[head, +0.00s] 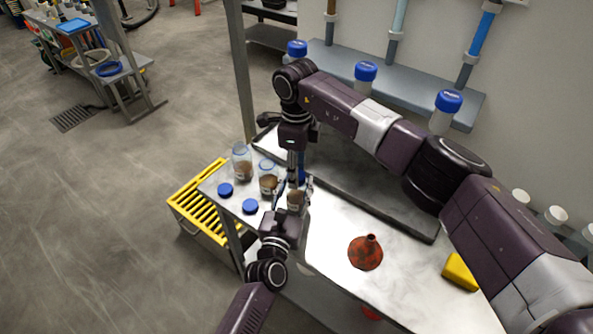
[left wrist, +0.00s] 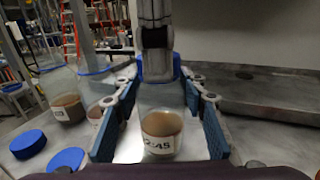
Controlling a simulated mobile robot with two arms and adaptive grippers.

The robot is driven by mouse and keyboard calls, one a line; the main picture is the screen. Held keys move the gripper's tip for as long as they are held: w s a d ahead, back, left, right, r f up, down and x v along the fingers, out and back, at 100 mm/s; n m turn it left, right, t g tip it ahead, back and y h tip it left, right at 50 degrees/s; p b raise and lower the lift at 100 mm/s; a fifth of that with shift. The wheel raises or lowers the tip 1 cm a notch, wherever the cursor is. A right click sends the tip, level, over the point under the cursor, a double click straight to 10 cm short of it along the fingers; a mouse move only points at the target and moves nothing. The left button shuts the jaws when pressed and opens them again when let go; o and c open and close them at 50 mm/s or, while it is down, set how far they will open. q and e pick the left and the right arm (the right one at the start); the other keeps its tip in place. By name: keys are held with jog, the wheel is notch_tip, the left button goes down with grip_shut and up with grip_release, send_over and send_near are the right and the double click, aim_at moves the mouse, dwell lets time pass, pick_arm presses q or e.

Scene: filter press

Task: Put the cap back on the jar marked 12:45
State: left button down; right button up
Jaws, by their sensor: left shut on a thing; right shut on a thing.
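The jar marked 12:45 (left wrist: 160,133) stands upright between my left gripper's blue pads in the left wrist view, with brown material at its bottom. It also shows in the head view (head: 295,200), partly hidden by the fingers. My left gripper (head: 299,188) is shut on this jar. My right gripper (head: 297,166) comes down from above and is shut on a blue cap (left wrist: 158,68). The cap is over the jar's mouth, roughly centred. I cannot tell whether it touches the rim or is seated.
Two open jars (head: 242,163) (head: 268,182) stand left of the held jar, with two loose blue caps (head: 225,190) (head: 250,206) in front. A red funnel (head: 365,253) and a yellow block (head: 459,273) are on the table's right. A dark-edged tray (head: 350,170) lies behind.

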jog(key=m, duration=0.4)
jog(key=shift+m, duration=0.3)
jog(key=o, duration=1.4)
jog(key=shift+c, duration=0.2)
notch_tip(320, 180, up, 12)
pick_arm(q)
jog(key=c, duration=1.1)
grip_release()
jog(key=shift+c, duration=0.2)
